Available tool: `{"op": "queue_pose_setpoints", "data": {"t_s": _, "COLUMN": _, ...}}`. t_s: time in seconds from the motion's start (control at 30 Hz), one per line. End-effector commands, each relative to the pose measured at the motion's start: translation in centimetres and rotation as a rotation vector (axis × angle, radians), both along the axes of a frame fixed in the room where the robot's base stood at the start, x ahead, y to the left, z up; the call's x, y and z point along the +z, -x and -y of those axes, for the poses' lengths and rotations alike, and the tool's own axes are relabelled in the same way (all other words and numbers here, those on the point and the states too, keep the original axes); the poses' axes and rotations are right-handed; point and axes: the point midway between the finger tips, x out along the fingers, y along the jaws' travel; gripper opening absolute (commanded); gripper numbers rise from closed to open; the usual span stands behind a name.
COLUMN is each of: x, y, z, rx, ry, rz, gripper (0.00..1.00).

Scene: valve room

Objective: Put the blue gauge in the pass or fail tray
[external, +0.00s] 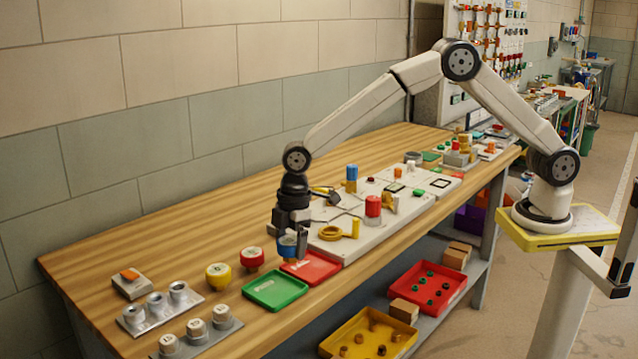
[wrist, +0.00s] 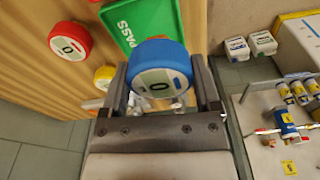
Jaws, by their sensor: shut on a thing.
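My gripper (external: 291,247) points down over the bench and is shut on the blue gauge (external: 286,246). In the wrist view the blue gauge (wrist: 160,68) sits between the two fingers, its pale dial with a dark mark facing the camera. In the external view the gauge appears above the gap near the green tray (external: 274,291) and the red tray (external: 311,267). In the wrist view the green tray (wrist: 138,20) reads PASS and lies beyond the gauge. No label is readable on the red tray. Both trays look empty.
A red gauge (external: 251,257) and a yellow gauge (external: 218,276) stand left of the trays. Metal fixtures (external: 160,308) with cylinders are at the near left. A white board (external: 386,214) with coloured parts lies right of my gripper. The bench's back left is clear.

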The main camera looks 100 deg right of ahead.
Motion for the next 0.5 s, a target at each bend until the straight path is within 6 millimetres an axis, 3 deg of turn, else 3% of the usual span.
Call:
{"op": "queue_pose_setpoints", "data": {"t_s": 0.2, "x": -2.3, "y": -1.9, "z": 0.0, "rx": 0.0, "ry": -0.001, "rz": 0.001, "gripper": 0.0}}
{"op": "queue_pose_setpoints", "data": {"t_s": 0.5, "x": -3.7, "y": -3.2, "z": 0.0, "rx": 0.0, "ry": 0.0, "rz": 0.004, "gripper": 0.0}}
